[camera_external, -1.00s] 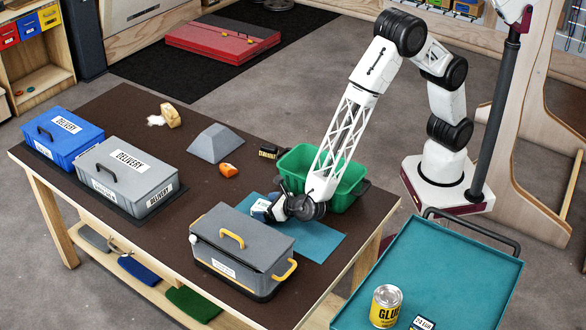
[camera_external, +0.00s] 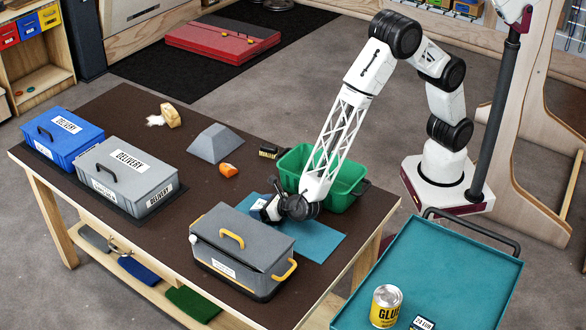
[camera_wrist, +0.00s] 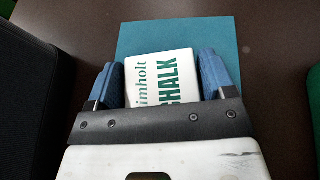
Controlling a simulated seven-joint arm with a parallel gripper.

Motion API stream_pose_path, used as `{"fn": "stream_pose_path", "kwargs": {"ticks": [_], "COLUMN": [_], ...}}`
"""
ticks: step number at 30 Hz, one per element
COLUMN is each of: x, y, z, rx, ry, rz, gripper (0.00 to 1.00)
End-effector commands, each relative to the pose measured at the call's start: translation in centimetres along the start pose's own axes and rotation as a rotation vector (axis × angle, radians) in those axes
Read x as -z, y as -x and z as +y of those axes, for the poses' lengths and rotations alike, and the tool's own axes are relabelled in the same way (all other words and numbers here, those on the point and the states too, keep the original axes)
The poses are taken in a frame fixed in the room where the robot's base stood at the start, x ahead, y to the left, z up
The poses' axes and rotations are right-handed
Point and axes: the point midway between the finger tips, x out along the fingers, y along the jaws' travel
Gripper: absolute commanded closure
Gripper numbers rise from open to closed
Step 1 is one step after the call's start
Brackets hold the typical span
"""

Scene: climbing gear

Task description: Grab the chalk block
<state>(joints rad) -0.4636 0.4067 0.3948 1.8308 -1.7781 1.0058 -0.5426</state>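The chalk block (camera_wrist: 160,82) is a white block with green lettering that reads CHALK. In the wrist view it lies between the two blue fingers of my gripper (camera_wrist: 163,80). The fingers are spread wide, one on each side of it, with little or no gap; I cannot tell whether they touch it. In the external view my gripper (camera_external: 268,204) is low over the teal mat (camera_external: 318,241), just behind the grey lidded box. The block is mostly hidden there by the gripper.
The grey box (camera_external: 240,262) with yellow handles stands close in front of my gripper. A green bin (camera_external: 345,197) is behind it. A grey wedge (camera_external: 214,143) and an orange item (camera_external: 228,170) lie further left. Grey and blue delivery boxes (camera_external: 128,172) stand at far left.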

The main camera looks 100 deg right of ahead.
Motion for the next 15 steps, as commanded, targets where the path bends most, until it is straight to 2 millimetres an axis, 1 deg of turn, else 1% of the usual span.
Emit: {"fn": "stream_pose_path", "kwargs": {"ticks": [1, 5, 6, 15], "x": [0.0, 0.0, -0.01, -0.19], "y": [0.0, 0.0, 0.0, 0.07], "z": [0.0, 0.0, 0.0, 0.01], "rx": [0.0, 0.0, 0.0, 0.0], "ry": [0.0, 0.0, 0.0, -0.001], "rz": [0.0, 0.0, 0.0, 0.0], "gripper": [0.32, 0.52, 0.55, 0.55]}}
